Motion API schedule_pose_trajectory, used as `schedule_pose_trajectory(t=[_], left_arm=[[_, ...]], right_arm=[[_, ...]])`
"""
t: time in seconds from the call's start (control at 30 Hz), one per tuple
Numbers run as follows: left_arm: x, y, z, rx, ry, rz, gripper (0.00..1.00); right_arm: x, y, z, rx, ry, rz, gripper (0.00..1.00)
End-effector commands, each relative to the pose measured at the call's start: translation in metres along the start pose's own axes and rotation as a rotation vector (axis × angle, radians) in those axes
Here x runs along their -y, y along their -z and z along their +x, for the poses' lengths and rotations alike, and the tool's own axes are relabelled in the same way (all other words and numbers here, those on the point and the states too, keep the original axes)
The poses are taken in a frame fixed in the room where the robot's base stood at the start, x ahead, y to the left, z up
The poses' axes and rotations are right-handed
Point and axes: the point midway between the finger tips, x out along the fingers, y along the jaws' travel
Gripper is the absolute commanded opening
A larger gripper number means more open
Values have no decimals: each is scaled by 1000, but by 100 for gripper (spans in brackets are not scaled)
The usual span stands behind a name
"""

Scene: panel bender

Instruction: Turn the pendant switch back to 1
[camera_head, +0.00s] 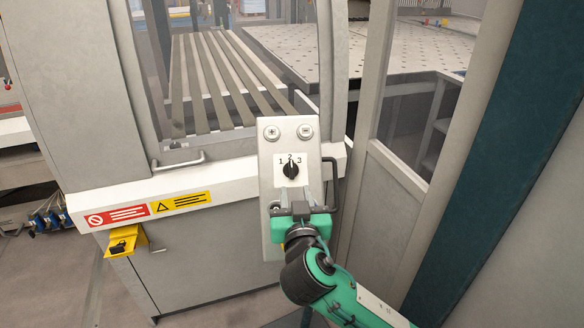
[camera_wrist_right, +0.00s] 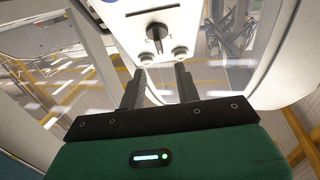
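The pendant switch (camera_head: 290,171) is a black rotary knob on a pale upright panel (camera_head: 288,144), below the printed marks 1, 2 and 3. Its pointer appears to stand near 2, at the middle. In the right wrist view the knob (camera_wrist_right: 157,35) is seen beyond the fingertips. My right gripper (camera_head: 300,208) is in front of the panel, just below the knob. Its two dark fingers (camera_wrist_right: 160,72) are apart with nothing between them, and they do not reach around the knob. My left gripper is not in view.
Two round fittings (camera_head: 272,132) with plus and minus marks sit at the panel's top. A black handle (camera_head: 333,185) runs along its right side. A machine door with a metal handle (camera_head: 180,160) is to the left. A yellow pedal-like box (camera_head: 126,241) is lower left.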

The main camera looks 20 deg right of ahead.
Motion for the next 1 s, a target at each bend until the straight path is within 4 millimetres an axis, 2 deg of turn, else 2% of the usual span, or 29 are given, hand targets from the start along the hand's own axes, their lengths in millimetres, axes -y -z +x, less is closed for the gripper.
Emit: schedule_pose_trajectory(t=[0.03,0.2,0.4,0.6,0.87,1.0], left_arm=[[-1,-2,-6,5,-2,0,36],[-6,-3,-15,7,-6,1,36],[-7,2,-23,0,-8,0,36],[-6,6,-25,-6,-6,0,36],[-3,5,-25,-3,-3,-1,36],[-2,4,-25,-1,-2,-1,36]], right_arm=[[-1,5,12,-3,-4,-6,33],[-1,4,48,-1,-3,-4,33],[0,2,78,0,-2,-3,33],[-1,0,91,1,-1,-1,33],[-1,0,92,2,-1,-1,33],[-1,0,92,2,-1,-1,9]])
